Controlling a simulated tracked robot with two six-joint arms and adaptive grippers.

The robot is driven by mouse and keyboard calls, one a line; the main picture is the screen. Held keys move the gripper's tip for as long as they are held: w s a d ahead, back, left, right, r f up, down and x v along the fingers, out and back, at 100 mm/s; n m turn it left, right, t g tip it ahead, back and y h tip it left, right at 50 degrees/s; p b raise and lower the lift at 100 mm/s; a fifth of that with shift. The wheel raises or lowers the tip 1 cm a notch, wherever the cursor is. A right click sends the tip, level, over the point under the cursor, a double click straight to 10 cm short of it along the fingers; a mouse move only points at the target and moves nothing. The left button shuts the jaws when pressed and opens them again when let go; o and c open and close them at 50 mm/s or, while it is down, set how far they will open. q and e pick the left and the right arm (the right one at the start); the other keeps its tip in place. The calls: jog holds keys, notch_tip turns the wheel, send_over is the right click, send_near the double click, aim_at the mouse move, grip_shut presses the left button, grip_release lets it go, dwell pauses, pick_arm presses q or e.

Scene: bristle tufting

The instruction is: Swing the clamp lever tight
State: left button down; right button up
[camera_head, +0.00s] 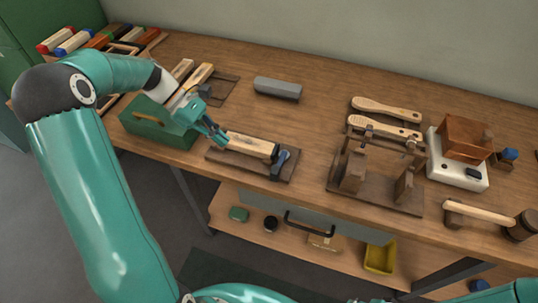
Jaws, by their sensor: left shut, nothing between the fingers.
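The clamp fixture is a dark wooden base (225,159) near the bench's front edge, with a pale wooden block (250,145) lying along it. A blue lever (281,160) stands at the block's right end, and I take it for the clamp lever. My left gripper (222,140) is shut and empty. Its fingertips are at the left end of the wooden block, away from the lever; whether they touch the block I cannot tell. My right gripper is not in view.
A green box (150,128) stands left of the clamp. A grey bar (278,89) lies behind it. A dark wooden stand (378,197) is to the right, with brush bodies (385,110) behind it. A mallet (492,217) lies at far right. Bare bench lies behind the clamp.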

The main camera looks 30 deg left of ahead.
aim_at(280, 162)
pick_arm(q)
jog(key=shift+r, duration=0.1)
jog(key=x, duration=1)
jog(key=shift+d+p, duration=0.15)
jog(key=shift+p, duration=0.15)
jog(key=shift+w+d+p, duration=0.2)
jog(key=shift+w+d, duration=0.05)
jog(key=shift+d, duration=0.65)
jog(key=shift+w+d+p, duration=0.2)
jog(key=shift+w+d, duration=0.05)
jog(key=shift+d, duration=0.7)
jog(key=shift+d, duration=0.1)
